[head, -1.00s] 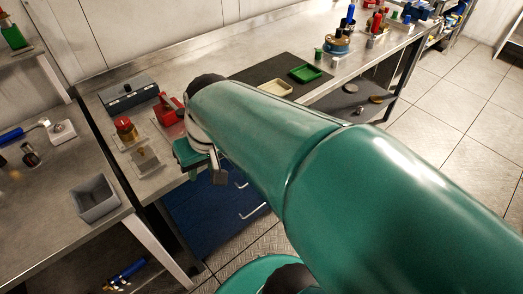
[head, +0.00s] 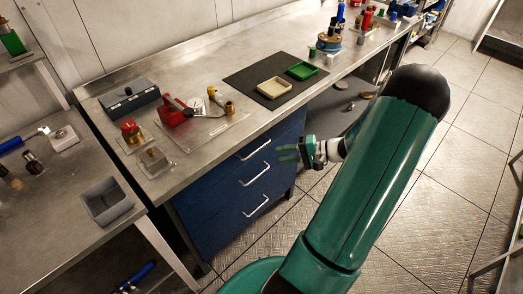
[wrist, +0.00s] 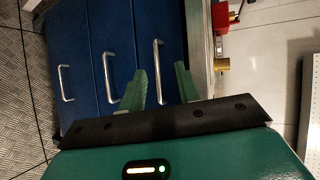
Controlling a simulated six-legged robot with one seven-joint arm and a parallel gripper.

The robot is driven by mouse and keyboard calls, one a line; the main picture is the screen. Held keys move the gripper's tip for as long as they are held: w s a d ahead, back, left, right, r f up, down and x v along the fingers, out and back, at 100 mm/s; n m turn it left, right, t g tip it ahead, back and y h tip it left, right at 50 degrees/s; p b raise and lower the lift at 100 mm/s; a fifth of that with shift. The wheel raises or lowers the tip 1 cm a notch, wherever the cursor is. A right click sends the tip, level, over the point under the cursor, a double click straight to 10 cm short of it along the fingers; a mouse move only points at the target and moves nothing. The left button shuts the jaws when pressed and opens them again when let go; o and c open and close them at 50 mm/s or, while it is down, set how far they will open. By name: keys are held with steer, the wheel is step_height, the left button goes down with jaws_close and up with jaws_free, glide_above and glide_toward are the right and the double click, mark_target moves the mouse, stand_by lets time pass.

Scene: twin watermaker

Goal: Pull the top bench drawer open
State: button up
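The blue drawer cabinet (head: 235,190) stands under the bench, with three silver handles on its front. All its drawers look shut. The top drawer's handle (head: 254,150) is just under the bench top; it also shows in the wrist view (wrist: 158,72), where the cabinet appears turned sideways. My gripper (head: 288,153) is in front of the cabinet, to the right of the top handle in the head view. Its two green fingers (wrist: 163,80) are open and empty. In the wrist view the top handle appears between them, farther off, with no contact visible.
The bench top (head: 215,70) above carries a grey box (head: 130,98), a red tool (head: 175,110), a dark mat (head: 245,82) with a cream tray (head: 274,87) and a green tray (head: 301,70). A side bench (head: 60,195) stands left. The tiled floor (head: 440,190) at right is clear.

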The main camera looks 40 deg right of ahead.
steer(key=s+d+f+m+t+h, duration=0.2)
steer(key=s+d+f+t, duration=0.1)
steer(key=d, duration=0.2)
steer(key=x, duration=1.4)
steer(key=shift+a, duration=0.25)
steer(key=shift+w+r, duration=0.1)
jaws_close()
